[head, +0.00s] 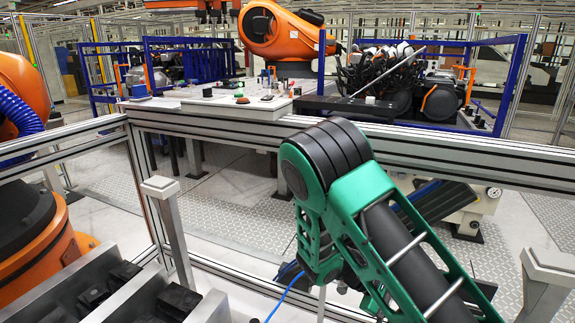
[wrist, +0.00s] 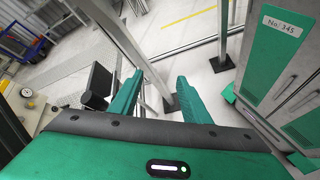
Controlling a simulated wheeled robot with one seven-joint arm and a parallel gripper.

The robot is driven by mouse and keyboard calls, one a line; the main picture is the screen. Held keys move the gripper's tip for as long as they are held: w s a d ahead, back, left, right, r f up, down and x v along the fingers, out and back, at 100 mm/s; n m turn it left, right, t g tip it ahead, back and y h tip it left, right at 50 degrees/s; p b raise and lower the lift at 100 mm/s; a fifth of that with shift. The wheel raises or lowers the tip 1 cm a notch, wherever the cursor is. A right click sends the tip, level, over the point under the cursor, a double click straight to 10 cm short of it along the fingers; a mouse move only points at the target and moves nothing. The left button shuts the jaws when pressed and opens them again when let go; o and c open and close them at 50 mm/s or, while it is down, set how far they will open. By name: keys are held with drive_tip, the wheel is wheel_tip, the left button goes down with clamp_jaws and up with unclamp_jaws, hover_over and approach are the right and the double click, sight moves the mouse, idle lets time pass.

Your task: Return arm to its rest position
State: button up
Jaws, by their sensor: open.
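My gripper (wrist: 159,79) shows in the wrist view with its two green fingers spread apart and nothing between them. A grey post and pale floor show beyond the fingers. In the head view my green and black arm (head: 385,235) rises from the lower right to a bend near the middle. It stands in front of the metal rail, and the far part of the arm drops down behind the bend. I cannot make out the gripper in the head view.
A metal rail (head: 470,150) crosses in front. Grey bins (head: 60,290) with black parts stand lower left, by an orange robot arm (head: 40,235). A worktable (head: 215,107) stands beyond the rail.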

drive_tip(key=s+d+r+m+t+y, duration=0.1)
drive_tip(key=s+d+r+m+y, duration=0.2)
drive_tip(key=s+r, duration=0.7)
drive_tip(key=s+d+r+m+t+y, duration=0.2)
drive_tip(key=s+d+r+m+y, duration=0.2)
drive_tip(key=s+r+m+y, duration=0.4)
drive_tip(key=s+r+m, duration=0.2)
drive_tip(key=s+m, duration=0.1)
drive_tip(key=s, duration=0.1)
drive_tip(key=shift+d+r+t+y, duration=0.15)
drive_tip(key=shift+r+t+y, duration=0.15)
drive_tip(key=shift+w+f, duration=0.25)
drive_tip(key=shift+w, duration=0.4)
